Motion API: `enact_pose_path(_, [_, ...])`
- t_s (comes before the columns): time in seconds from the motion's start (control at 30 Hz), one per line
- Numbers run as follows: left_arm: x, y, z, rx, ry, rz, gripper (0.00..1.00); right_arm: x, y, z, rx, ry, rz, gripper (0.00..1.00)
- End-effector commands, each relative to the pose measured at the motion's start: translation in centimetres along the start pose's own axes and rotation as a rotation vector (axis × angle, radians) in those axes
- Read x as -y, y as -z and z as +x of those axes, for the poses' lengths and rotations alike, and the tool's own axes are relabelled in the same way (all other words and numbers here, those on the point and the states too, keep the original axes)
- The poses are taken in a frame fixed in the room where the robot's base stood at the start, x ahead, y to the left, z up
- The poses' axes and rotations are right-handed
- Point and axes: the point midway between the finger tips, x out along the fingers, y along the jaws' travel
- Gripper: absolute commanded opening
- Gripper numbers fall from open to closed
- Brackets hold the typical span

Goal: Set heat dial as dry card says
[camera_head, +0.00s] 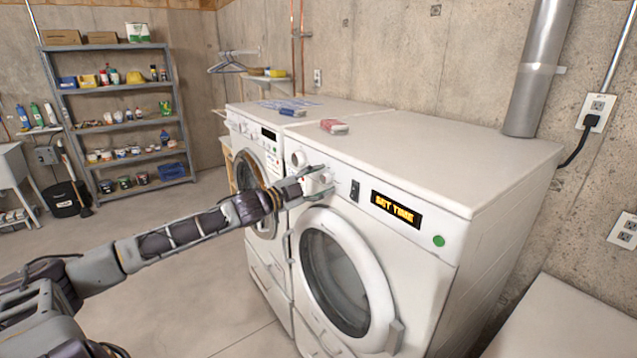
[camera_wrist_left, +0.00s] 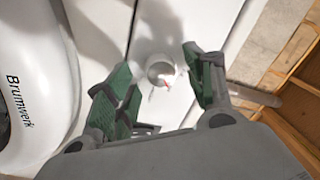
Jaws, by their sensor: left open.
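The dryer (camera_head: 450,170) is the nearer white machine, with an amber display (camera_head: 396,209) reading "SET TIME". A white dial (camera_head: 298,158) sits at the upper left of its front panel. A second white dial (camera_head: 318,186) sits beside my left gripper (camera_head: 310,178) and is partly hidden by it. In the left wrist view, a round white knob (camera_wrist_left: 160,69) with a small red mark shows between the open green-padded fingers; contact cannot be told. I cannot make out a readable dry card. My right gripper is not in view.
A red-and-white item (camera_head: 335,127) lies on the dryer top, and a blue one (camera_head: 292,112) on the washer top. The dryer has a dark switch (camera_head: 354,190), a green button (camera_head: 439,241) and a round door (camera_head: 345,275). A metal shelf (camera_head: 110,110) stands back left. Open floor lies left.

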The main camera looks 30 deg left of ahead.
Motion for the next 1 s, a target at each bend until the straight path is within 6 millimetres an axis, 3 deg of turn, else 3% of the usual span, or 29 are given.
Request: enact_pose_path(1.0, [0.0,-0.1,-1.6,0.0,0.001,-0.003,0.54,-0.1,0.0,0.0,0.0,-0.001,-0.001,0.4])
